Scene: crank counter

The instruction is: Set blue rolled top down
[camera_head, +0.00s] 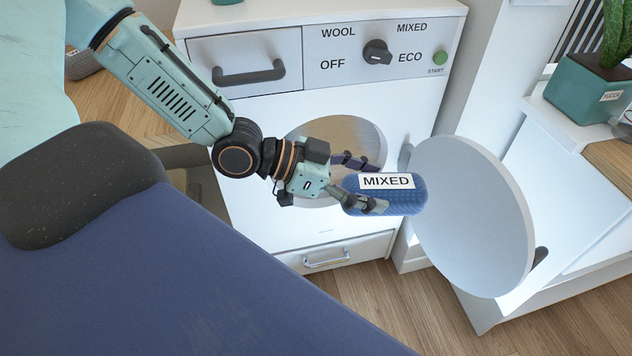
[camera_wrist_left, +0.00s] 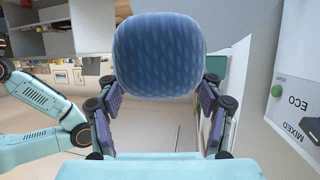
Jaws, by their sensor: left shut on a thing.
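The blue rolled top (camera_head: 405,202) is a blue textured roll with a white label reading MIXED. My left gripper (camera_head: 365,182) is shut on the roll near its left end and holds it in the air in front of the washing machine (camera_head: 410,115). In the left wrist view the roll (camera_wrist_left: 158,55) sits between the two fingers and hides what is behind it. The machine's round opening (camera_head: 335,135) is behind the gripper, and its round door (camera_head: 475,215) stands open to the right of the roll. My right gripper is not in the head view.
The machine's panel has a dial (camera_head: 377,52) and a green start button (camera_head: 440,58), with a drawer handle (camera_head: 248,74) to the left. A low white unit (camera_head: 570,225) stands at the right, with a potted plant (camera_head: 595,85) behind. Wood floor (camera_head: 365,295) shows below.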

